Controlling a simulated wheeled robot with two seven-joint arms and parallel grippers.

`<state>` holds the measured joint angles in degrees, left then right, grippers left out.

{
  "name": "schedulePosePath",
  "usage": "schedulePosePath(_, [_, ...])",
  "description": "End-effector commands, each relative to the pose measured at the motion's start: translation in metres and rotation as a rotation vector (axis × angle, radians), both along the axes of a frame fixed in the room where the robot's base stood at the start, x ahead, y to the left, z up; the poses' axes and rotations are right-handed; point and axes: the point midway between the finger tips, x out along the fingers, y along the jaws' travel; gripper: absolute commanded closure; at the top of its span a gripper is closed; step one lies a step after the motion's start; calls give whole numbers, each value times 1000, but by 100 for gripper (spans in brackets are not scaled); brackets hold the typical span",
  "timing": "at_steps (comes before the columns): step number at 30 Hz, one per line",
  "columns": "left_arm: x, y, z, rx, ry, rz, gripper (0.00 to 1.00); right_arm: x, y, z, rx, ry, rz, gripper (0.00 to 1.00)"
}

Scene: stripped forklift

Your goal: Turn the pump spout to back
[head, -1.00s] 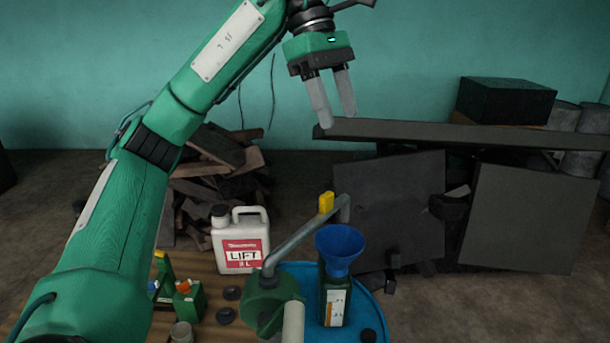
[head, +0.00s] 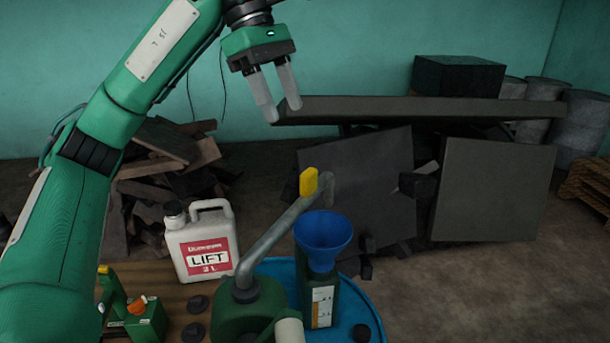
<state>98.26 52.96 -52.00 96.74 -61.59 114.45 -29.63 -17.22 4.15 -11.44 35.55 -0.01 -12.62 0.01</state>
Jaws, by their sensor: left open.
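The pump (head: 250,307) is a green body on the blue drum at the bottom centre. Its grey metal spout (head: 272,240) rises from the body toward the back right and ends in a downturned tip. A yellow piece (head: 309,182) shows at the spout's bend. A blue funnel (head: 322,238) sits in a dark green bottle (head: 321,303) beside the pump, near the spout's tip. My left gripper (head: 279,112) is open and empty, high above and behind the spout, with its fingers pointing down. My right gripper is not in view.
A white LIFT jug (head: 203,243) stands on the wooden table (head: 178,296) left of the pump. The blue drum top (head: 361,302) holds a black cap. Scrap wood and dark panels lie behind.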

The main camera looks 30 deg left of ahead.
Motion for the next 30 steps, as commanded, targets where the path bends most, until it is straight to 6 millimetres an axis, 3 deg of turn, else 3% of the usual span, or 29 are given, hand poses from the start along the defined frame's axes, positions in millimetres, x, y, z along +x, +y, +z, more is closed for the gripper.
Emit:
schedulePosePath(18, [0, -42, -100, 0, 2, 1, 46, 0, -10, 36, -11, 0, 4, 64])
schedulePosePath(24, [1, -48, -116, 0, -1, 1, 46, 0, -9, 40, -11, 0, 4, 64])
schedulePosePath(30, [1, -49, -119, -1, -1, 2, 46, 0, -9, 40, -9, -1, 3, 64])
